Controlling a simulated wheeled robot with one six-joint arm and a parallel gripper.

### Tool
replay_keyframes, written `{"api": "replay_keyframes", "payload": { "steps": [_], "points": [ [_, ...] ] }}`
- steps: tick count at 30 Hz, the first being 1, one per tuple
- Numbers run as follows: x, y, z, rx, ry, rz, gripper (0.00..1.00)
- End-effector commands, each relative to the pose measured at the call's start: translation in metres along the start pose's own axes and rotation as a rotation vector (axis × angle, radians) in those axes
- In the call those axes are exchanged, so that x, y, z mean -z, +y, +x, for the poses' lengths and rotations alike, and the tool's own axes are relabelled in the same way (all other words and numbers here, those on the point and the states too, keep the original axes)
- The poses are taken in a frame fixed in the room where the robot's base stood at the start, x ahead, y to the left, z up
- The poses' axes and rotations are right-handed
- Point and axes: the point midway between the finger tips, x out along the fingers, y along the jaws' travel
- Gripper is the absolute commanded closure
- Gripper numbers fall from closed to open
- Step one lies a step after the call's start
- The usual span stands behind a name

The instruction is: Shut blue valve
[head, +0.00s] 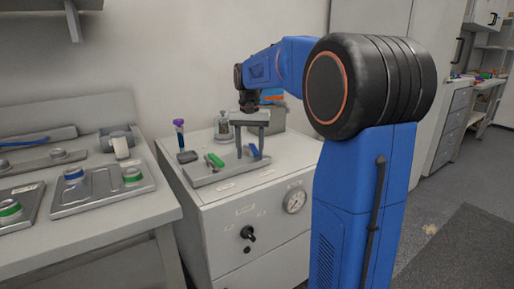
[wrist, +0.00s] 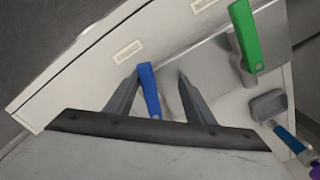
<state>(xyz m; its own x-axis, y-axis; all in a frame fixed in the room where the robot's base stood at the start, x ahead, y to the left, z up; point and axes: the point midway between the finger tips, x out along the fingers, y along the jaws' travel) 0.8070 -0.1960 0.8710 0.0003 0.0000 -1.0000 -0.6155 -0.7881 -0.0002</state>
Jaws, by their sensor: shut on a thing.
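The blue valve (head: 254,152) has a blue lever handle and stands on a grey metal plate (head: 204,181) on the white cabinet. In the wrist view the blue handle (wrist: 149,90) lies between the two fingers of my gripper (wrist: 159,88), nearer the left finger. My gripper (head: 250,146) points down over the valve in the head view and is shut on the blue handle. The valve's body is mostly hidden. A green valve handle (head: 215,160) sits to the left on the same plate, and it also shows in the wrist view (wrist: 245,35).
A glass bottle (head: 222,126) stands behind. The cabinet front carries a gauge (head: 294,201) and a black knob (head: 248,233). A bench with trays (head: 103,187) is at left.

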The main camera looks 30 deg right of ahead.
Motion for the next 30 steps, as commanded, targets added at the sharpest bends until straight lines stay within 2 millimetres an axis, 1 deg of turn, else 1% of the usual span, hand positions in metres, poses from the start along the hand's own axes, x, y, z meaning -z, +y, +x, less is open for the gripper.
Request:
{"api": "replay_keyframes", "payload": {
  "steps": [1,12,13,14,15,26,30],
  "points": [
    [0.001,-0.005,0.000,0.004,0.001,0.039,0.60],
    [0.003,-0.022,-0.001,0.004,0.001,0.371,0.53],
    [0.003,-0.023,-0.001,0.004,0.001,0.387,0.60],
    [0.003,-0.023,-0.001,0.004,0.001,0.400,0.70],
    [0.003,-0.024,0.000,0.003,0.000,0.412,0.82],
    [0.003,-0.024,0.000,0.001,0.000,0.437,0.82],
    [0.007,-0.029,0.000,0.000,-0.001,0.547,0.82]
  ]
}}
